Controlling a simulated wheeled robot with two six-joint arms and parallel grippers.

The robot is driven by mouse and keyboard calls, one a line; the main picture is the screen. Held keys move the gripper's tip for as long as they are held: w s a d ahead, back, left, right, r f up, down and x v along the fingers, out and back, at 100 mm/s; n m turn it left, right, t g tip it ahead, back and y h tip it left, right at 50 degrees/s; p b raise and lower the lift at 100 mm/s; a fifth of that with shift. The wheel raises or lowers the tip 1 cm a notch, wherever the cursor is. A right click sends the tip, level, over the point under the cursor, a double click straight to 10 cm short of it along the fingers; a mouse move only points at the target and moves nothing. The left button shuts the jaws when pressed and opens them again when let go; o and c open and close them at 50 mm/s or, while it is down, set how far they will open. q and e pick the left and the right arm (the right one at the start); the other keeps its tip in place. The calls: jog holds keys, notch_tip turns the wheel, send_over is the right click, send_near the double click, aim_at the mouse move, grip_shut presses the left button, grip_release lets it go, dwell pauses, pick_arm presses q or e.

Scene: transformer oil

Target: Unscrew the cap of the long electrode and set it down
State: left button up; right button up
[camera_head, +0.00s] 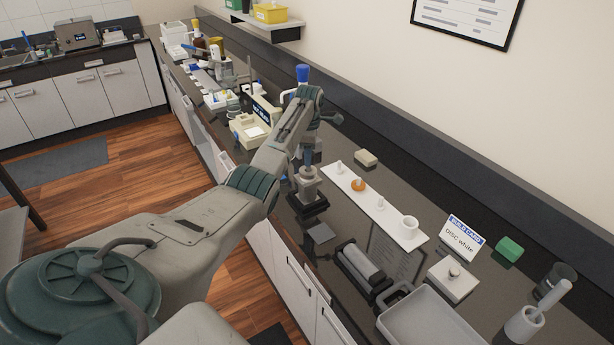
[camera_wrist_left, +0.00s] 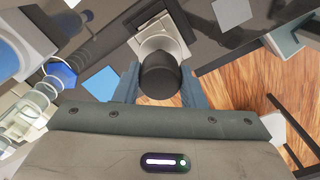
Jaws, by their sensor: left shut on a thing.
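My left gripper (camera_head: 308,160) is over a small metal holder (camera_head: 308,186) on a dark base near the middle of the bench. In the left wrist view, its two blue-grey fingers (camera_wrist_left: 160,88) stand on both sides of a black cylindrical cap (camera_wrist_left: 160,76) and are shut on it. The cap is over the pale metal holder, which also shows in the wrist view (camera_wrist_left: 160,34). The electrode below the cap is hidden, and I cannot tell whether the cap is still joined to it. My right gripper is not in view.
A white strip (camera_head: 402,236) with small pegs, an orange piece and a white cup lies right of the holder. A grey tray (camera_head: 430,322), a roller device (camera_head: 362,265) and a build card (camera_head: 461,238) stand nearer. A dark square plate (camera_head: 320,233) lies flat before the holder.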

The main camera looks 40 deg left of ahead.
pick_arm(q)
jog(key=shift+r, duration=0.25)
jog(key=shift+r, duration=1.9)
jog(key=shift+f, duration=0.1)
jog(key=s+d+f, duration=0.3)
jog(key=d+f, duration=0.1)
jog(key=f, duration=0.1)
jog(key=s+d+f, duration=0.3)
jog(key=d+f, duration=0.1)
jog(key=f, duration=0.2)
jog(key=s+d+f, duration=0.2)
jog(key=d+f, duration=0.2)
jog(key=f, duration=0.1)
jog(key=shift+s+d+f+b, duration=0.3)
jog(key=shift+s+d+f, duration=0.05)
jog(key=shift+s, duration=0.05)
jog(key=shift+f, duration=0.8)
jog(key=shift+f, duration=0.15)
